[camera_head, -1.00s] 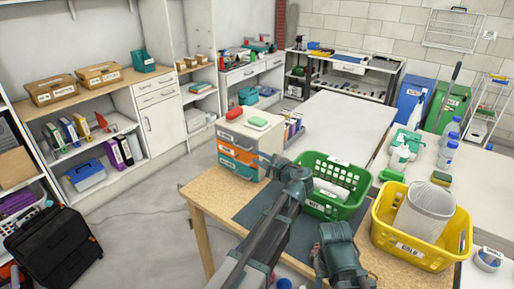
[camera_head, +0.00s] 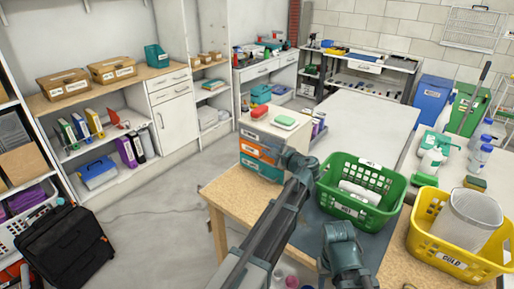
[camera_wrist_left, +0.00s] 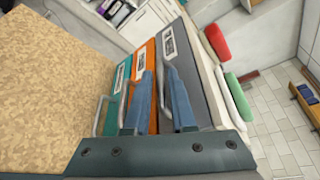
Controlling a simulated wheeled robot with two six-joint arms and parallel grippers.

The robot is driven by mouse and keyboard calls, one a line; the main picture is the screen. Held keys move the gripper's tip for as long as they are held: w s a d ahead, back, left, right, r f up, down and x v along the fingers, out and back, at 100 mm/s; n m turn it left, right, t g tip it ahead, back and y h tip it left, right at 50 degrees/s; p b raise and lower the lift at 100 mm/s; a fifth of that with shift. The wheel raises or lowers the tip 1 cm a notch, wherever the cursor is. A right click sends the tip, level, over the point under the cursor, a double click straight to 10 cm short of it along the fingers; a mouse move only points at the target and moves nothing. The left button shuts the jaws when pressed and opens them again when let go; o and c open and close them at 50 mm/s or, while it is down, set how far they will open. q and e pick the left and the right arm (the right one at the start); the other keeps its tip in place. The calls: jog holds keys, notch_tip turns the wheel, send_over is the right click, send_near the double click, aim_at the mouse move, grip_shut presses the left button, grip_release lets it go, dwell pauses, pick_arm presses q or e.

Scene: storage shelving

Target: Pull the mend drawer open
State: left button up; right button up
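A small drawer unit stands on the wooden table, with a grey top drawer (camera_head: 250,135), an orange middle drawer (camera_head: 256,152) and a teal bottom drawer (camera_head: 258,168). The labels are too small to read, so I cannot tell which is the mend drawer. My left gripper (camera_head: 299,163) is beside the unit. In the left wrist view, my left gripper (camera_wrist_left: 160,80) is open, its two blue fingers apart in front of the grey drawer (camera_wrist_left: 189,75) and orange drawer (camera_wrist_left: 144,62). The grey drawer's handle lies close by the right-hand finger.
Red and green items (camera_head: 285,120) lie on the unit. A green basket (camera_head: 345,208) stands right of my left arm, and a yellow basket (camera_head: 455,262) farther right. The floor left of the table is clear; a black case (camera_head: 65,250) stands farther left.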

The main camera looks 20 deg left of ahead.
pick_arm(q)
jog(key=shift+w+a+f, duration=0.1)
jog(key=shift+w+a, duration=0.3)
jog(key=shift+a, duration=0.05)
grip_shut()
dwell(1.1)
